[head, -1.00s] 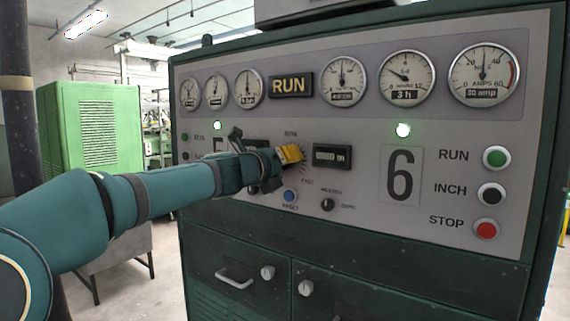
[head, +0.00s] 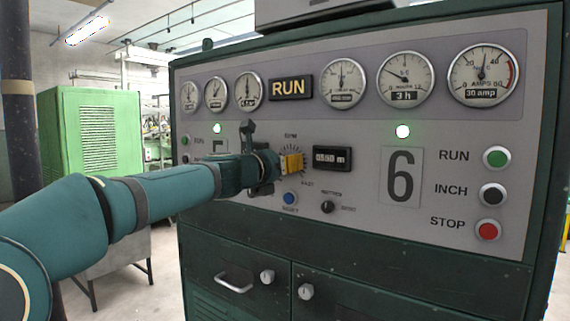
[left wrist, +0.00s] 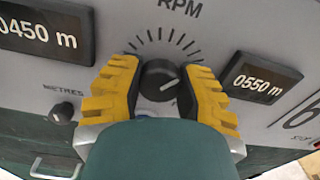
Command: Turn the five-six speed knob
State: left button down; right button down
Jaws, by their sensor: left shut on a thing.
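The five-six speed knob (left wrist: 158,82) is black and round with a white pointer line, below the RPM lettering and a ring of tick marks in the left wrist view. Its pointer slants toward the upper right there. My left gripper (left wrist: 160,75) has its yellow fingers on either side of the knob, shut on it. In the head view the left gripper (head: 293,163) is at the panel, left of a counter, and its fingers hide the knob. My right gripper is not in view.
The control panel (head: 440,120) carries gauges, a RUN sign (head: 291,87), a counter (head: 332,159) and a large 6 (head: 401,177). A blue button (head: 289,198) and a small black knob (head: 328,206) sit below the gripper. RUN, INCH and STOP buttons (head: 488,230) are at right.

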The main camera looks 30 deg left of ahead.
pick_arm(q)
jog(key=shift+s+r, duration=0.1)
jog(key=shift+r, duration=0.2)
jog(key=c, duration=0.8)
grip_release()
jog(key=shift+o, duration=1.4)
jog(key=shift+f, duration=0.15)
jog(key=s, duration=1.1)
jog(key=shift+s, duration=0.4)
